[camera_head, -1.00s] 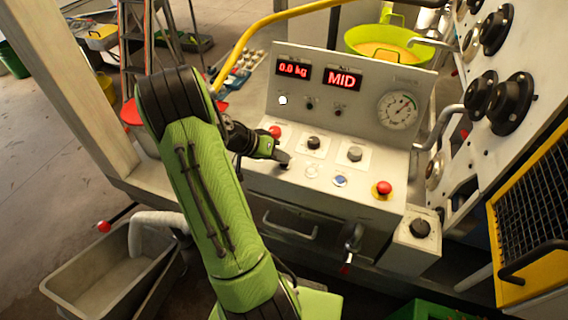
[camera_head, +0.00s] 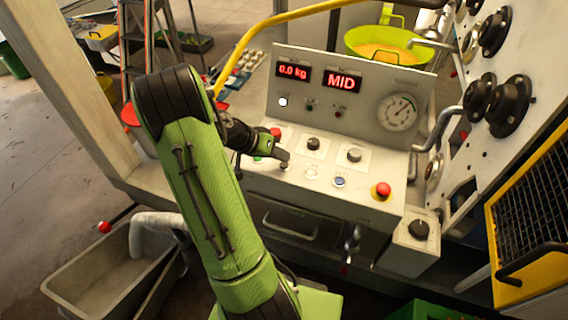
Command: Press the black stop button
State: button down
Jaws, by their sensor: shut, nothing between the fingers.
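A sloped grey control panel (camera_head: 260,182) stands in the middle of the head view. My gripper (camera_head: 286,156) is shut and empty, low over the left part of the panel's button deck. A small dark button (camera_head: 283,165) shows just below the fingertips and is partly covered by them. I cannot tell whether the tips touch it. A green button (camera_head: 257,158) shows partly beside my gripper on the left, and a red button (camera_head: 276,132) is behind it.
A gauge (camera_head: 397,111) is at right.

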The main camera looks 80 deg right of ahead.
aim_at(280, 165)
jog(key=shift+r+p, duration=1.75)
jog(key=shift+r, duration=0.85)
jog(key=shift+f, duration=0.1)
jog(key=w+a+r+n+t+b, duration=0.1)
jog(key=w+a+r+n+t, duration=0.2)
jog(key=w+a, duration=0.3)
jog(key=w+a+r+n+t+y+b, duration=0.1)
jog(key=w+a+r+n+t, duration=0.2)
jog(key=a, duration=0.5)
jog(key=w+a+r+n+t+b, duration=0.1)
jog(key=w+a+r+n+t, duration=0.15)
jog(key=w+a+n, duration=0.35)
jog(key=s+a+n+t+y, duration=0.2)
jog(key=s+a+n, duration=0.1)
jog(key=a, duration=0.6)
jog(key=s+a+r+n+t+y, duration=0.1)
jog(key=s+a+n+t+y, duration=0.1)
jog(key=a, duration=0.8)
jog(key=s+n+b, duration=0.1)
jog(key=n, duration=0.1)
jog(key=shift+s+a+r+n, duration=0.2)
jog(key=shift+s+a+n, duration=0.05)
jog(key=shift+s+n, duration=0.15)
